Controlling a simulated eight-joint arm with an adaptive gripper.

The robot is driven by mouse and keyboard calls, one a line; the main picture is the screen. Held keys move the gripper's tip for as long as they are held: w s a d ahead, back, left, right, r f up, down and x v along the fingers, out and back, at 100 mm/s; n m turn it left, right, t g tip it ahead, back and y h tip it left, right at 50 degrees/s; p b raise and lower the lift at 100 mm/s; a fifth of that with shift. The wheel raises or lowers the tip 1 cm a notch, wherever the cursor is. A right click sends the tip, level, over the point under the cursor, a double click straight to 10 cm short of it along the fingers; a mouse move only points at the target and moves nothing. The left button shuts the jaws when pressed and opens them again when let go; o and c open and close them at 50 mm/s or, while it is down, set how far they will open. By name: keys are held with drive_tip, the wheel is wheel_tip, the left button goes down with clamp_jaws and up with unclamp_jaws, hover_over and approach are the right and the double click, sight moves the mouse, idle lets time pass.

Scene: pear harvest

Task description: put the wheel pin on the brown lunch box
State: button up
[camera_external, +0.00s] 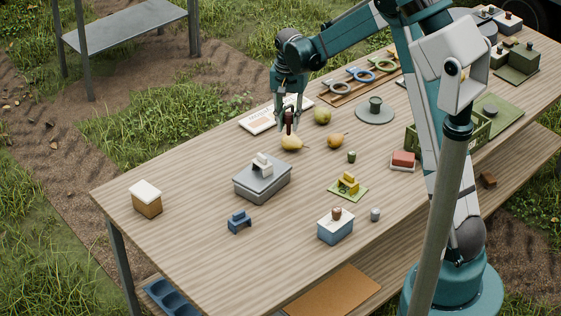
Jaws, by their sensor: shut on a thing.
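My gripper (289,112) points down over the far middle of the table and is shut on a small dark reddish-brown upright piece (289,123), which looks like the wheel pin. The piece is just above or in front of a yellow pear (291,143); I cannot tell whether they touch. The brown lunch box (147,205) has a brown body and a white lid. It stands near the table's left corner, well left of and nearer than my gripper, with nothing on its lid.
A grey box (262,184) with a light block on top stands between my gripper and the lunch box. A blue piece (239,222), a blue box (335,230), a green pear (323,116) and a white booklet (259,121) lie around. The table (190,225) is clear beside the lunch box.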

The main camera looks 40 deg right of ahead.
drive_tip(key=w+a+r+n, duration=0.1)
drive_tip(key=w+a, duration=0.3)
drive_tip(key=a, duration=0.2)
drive_tip(key=w+a+n, duration=0.1)
drive_tip(key=w+a, duration=0.3)
drive_tip(key=a, duration=0.2)
wheel_tip(320, 180, up, 3)
drive_tip(key=n+p, duration=0.3)
drive_tip(key=n, duration=0.1)
hover_over(145, 190)
drive_tip(key=shift+w+f, duration=0.1)
drive_tip(key=shift+f, duration=3.15)
drive_tip(key=shift+f, duration=0.1)
drive_tip(key=shift+f, duration=1.75)
drive_tip(key=shift+f, duration=0.15)
